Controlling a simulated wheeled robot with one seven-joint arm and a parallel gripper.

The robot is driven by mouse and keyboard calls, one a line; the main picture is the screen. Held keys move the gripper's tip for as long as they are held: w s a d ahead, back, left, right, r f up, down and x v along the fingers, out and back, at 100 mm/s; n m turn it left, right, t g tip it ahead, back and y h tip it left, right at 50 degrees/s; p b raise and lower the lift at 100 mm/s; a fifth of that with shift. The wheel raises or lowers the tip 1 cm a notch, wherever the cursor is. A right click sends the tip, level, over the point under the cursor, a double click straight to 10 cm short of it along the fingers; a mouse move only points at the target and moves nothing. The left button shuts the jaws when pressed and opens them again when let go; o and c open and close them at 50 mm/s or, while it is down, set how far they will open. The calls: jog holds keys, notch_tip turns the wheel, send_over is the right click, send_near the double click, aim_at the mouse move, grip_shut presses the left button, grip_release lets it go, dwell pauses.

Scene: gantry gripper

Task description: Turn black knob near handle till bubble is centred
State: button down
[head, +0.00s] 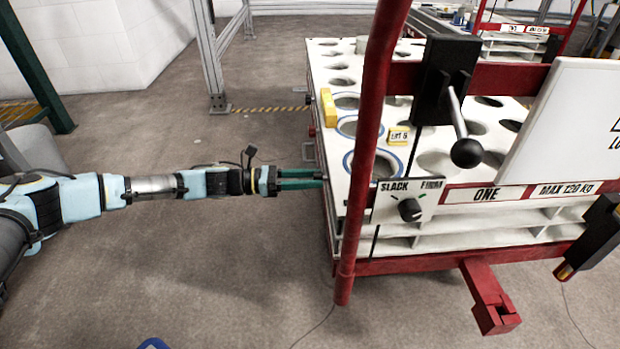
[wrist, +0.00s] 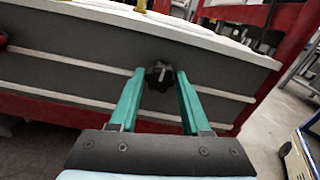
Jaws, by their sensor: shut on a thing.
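My gripper (head: 318,179) reaches from the left to the side of the white-topped cart (head: 415,160). In the wrist view its two green fingers (wrist: 160,84) are shut on a black knob (wrist: 160,72) on the grey side panel, one finger on each side. The knob has a pale mark on its face. In the head view this knob is hidden by the fingers and the cart edge. A yellow block (head: 328,107) lies on the top's left edge; it may be the level, but I cannot make out a bubble.
A red upright bar (head: 366,150) stands close right of my gripper. A black SLACK/FIRM dial (head: 410,210) and a ball-ended lever (head: 466,152) are on the cart's front. A red foot (head: 490,300) juts out low. The floor at left is clear.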

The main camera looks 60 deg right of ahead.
jog(key=shift+f+m+b, duration=0.1)
jog(key=shift+m+b, duration=4.4)
jog(key=shift+m, duration=10.1)
jog(key=shift+c, duration=1.9)
grip_release()
jog(key=p+v, duration=0.3)
jog(key=v, duration=0.8)
